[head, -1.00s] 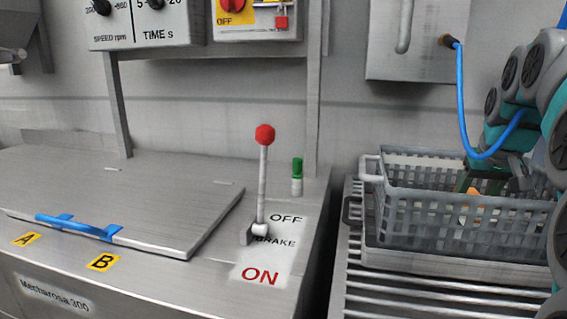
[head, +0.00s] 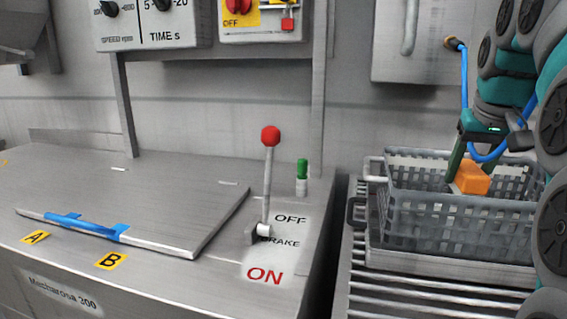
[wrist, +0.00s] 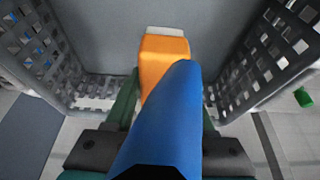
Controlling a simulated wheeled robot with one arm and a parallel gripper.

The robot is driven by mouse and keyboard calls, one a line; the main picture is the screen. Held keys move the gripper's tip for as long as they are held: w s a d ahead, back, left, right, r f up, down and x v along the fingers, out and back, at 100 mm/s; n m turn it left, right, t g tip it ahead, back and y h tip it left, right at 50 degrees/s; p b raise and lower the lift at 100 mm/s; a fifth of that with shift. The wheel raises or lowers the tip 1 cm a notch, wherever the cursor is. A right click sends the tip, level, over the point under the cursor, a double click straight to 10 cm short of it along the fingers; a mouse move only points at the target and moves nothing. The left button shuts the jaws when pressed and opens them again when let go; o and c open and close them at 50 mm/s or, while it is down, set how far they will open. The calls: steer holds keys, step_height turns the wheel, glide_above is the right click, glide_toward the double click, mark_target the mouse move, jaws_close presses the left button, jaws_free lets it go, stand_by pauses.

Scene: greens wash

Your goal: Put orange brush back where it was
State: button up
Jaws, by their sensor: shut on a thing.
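The orange brush (head: 472,178) is between the fingers of my gripper (head: 463,168), which is shut on it. It is at the rim level of the grey basket (head: 440,221), above its inside, and the near fingertips are partly hidden behind it. In the wrist view the brush (wrist: 163,58) shows a pale end pointing away, with a green finger on each side. A large blue shape (wrist: 165,115) covers its near part; I cannot tell whether it belongs to the brush. Perforated basket walls (wrist: 268,45) stand left and right of it.
The basket sits on a slatted metal rack (head: 400,291). A blue hose (head: 464,98) hangs from the wall box beside my arm. Left of the rack, a steel machine carries a red-knobbed brake lever (head: 268,180), a green-topped post (head: 302,176) and a closed lid (head: 120,205).

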steer(key=shift+s+a+r, duration=0.3)
steer(key=shift+a+r, duration=0.25)
steer(key=shift+r, duration=0.2)
stand_by(0.8)
